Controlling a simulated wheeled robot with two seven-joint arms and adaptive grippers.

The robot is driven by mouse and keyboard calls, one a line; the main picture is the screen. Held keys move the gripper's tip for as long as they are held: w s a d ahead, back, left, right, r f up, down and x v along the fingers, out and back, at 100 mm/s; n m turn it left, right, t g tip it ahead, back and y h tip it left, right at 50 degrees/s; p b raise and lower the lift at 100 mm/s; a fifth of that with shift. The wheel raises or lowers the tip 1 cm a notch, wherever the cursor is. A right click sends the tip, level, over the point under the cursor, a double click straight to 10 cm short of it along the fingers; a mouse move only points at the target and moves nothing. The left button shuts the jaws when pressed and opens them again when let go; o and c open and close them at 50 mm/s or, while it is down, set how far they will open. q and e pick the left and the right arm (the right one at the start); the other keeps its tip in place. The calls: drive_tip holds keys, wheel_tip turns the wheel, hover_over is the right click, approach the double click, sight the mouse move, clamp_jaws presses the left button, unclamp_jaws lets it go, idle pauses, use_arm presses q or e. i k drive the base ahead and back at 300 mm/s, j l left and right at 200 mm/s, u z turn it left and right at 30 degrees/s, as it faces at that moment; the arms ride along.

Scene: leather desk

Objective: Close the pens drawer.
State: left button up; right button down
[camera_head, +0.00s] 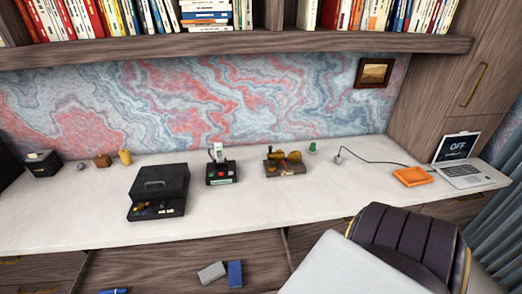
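Below the front edge of the white desktop, a wide wooden desk drawer (160,268) appears pulled open, cut off by the bottom of the picture. In it lie a blue pen-like thing (115,291), a grey block (211,272) and a dark blue block (235,273). No label shows which drawer is for pens. A black box (160,181) on the desk has a low front part holding small things, too small to name. Neither of my grippers is in view.
A dark chair (412,240) and a pale grey panel (350,268) stand at the right, beside the open drawer. The desktop (270,213) is clear along its front. A laptop (463,160) and an orange tray (412,176) sit at the right.

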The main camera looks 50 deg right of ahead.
sight(174, 266)
drive_tip(key=j+z, duration=0.25)
drive_tip(key=j, duration=0.15)
drive_tip(key=k+j+z, duration=0.1)
drive_tip(key=j+z, duration=0.2)
drive_tip(key=k+j+z, duration=0.1)
drive_tip(key=j+z, duration=0.15)
drive_tip(key=j, duration=0.15)
drive_tip(key=k+j+z, duration=0.35)
drive_tip(key=j+z, duration=0.2)
drive_tip(key=j, duration=0.15)
